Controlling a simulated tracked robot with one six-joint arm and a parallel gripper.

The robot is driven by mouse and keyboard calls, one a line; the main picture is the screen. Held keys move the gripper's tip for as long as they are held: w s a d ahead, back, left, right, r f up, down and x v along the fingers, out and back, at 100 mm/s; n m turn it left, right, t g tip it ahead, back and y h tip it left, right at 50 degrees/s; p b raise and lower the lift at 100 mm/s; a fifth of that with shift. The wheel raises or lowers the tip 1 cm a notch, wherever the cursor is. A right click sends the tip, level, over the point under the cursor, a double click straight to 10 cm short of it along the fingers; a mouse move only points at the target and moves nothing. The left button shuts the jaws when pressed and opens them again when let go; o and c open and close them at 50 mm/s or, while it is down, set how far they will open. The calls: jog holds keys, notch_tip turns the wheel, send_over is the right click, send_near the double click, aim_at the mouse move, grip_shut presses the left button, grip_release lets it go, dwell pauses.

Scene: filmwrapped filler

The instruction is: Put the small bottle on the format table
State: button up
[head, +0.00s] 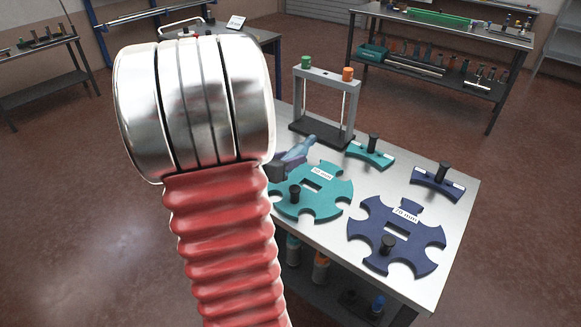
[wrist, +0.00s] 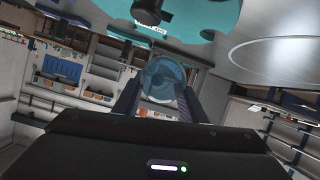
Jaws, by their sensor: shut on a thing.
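The small bottle (head: 301,146), pale blue and see-through, shows in the head view just right of my arm, tilted well over near the teal star wheel (head: 328,190). Its round blue end (wrist: 160,74) shows between the two dark fingers in the wrist view. My gripper (wrist: 159,92) is shut on it; in the head view only part of my gripper (head: 284,163) shows beside my arm. The metal-topped table (head: 451,207), apparently the format table, lies under and right of the bottle. I cannot tell whether the bottle touches anything below.
A navy star wheel (head: 364,227) and teal (head: 365,155) and navy (head: 433,184) guide pieces lie on the table. A stand (head: 352,88) with green and orange knobs rises at its back. Bottles, including an orange one (head: 321,266), stand below. Bare tabletop shows along the right edge.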

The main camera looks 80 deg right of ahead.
jog(key=shift+f, duration=2.1)
jog(key=shift+f, duration=0.45)
jog(key=o, duration=1)
jog(key=shift+o, duration=0.2)
jog(key=shift+r, duration=0.55)
jog(key=v, duration=1.2)
